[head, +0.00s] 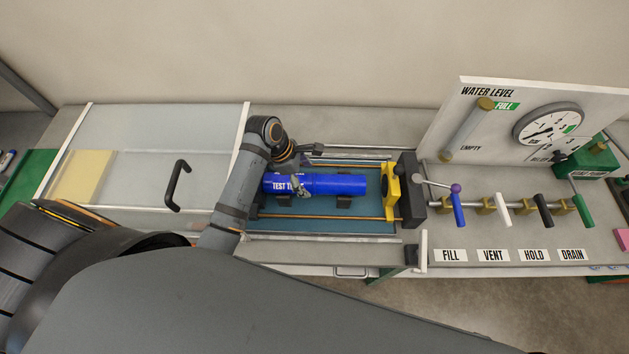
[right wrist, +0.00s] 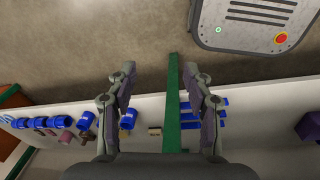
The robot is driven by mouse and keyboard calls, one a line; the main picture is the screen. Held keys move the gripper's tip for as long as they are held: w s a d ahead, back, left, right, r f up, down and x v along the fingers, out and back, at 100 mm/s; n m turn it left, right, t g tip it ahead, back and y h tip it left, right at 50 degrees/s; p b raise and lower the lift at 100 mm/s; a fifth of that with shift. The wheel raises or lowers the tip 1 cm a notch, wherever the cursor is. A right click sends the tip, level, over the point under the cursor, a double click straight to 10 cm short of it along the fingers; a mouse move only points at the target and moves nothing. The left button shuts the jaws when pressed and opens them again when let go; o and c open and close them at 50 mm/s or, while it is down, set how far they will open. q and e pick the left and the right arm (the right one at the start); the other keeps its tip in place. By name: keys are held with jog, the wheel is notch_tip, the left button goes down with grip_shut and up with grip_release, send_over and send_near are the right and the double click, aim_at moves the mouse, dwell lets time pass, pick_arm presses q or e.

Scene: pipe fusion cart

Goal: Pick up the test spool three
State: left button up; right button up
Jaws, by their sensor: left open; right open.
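A blue cylinder, the test spool (head: 335,184), lies on its side on dark supports in the blue-floored bay of the bench in the head view. Its label reads "TEST T"; the rest is hidden by my left gripper. My left gripper (head: 306,168) is open over the spool's left part, one finger at its far side and one across its top. Whether it touches the spool I cannot tell. My right gripper (right wrist: 160,82) is open in the right wrist view, away from the bay, above a white surface and the floor.
A yellow clamp (head: 390,191) and dark block (head: 411,190) stand right of the spool. Beyond are several valve levers, a gauge (head: 549,125) and a water level panel. A clear cover with a black handle (head: 178,186) is at left. Several blue parts (right wrist: 128,119) show in the right wrist view.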

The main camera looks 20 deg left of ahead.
aim_at(311, 178)
pick_arm(q)
jog(key=shift+w+d+f+p, duration=0.35)
jog(key=shift+d+f+p, duration=0.2)
jog(key=shift+f+p, duration=0.15)
jog(key=x, duration=0.2)
jog(key=shift+d+f, duration=0.15)
jog(key=shift+d, duration=0.1)
jog(key=shift+w+f, duration=0.15)
jog(key=shift+f, duration=0.2)
jog(key=shift+c, duration=0.7)
jog(key=c, duration=1.2)
jog(key=shift+c, duration=1)
pick_arm(e)
jog(key=shift+w+a+r, duration=0.15)
jog(key=shift+w+r, duration=0.15)
jog(key=shift+r, duration=0.2)
jog(key=shift+w+a+r, duration=0.1)
jog(key=shift+w+r, duration=0.2)
jog(key=shift+r, duration=0.2)
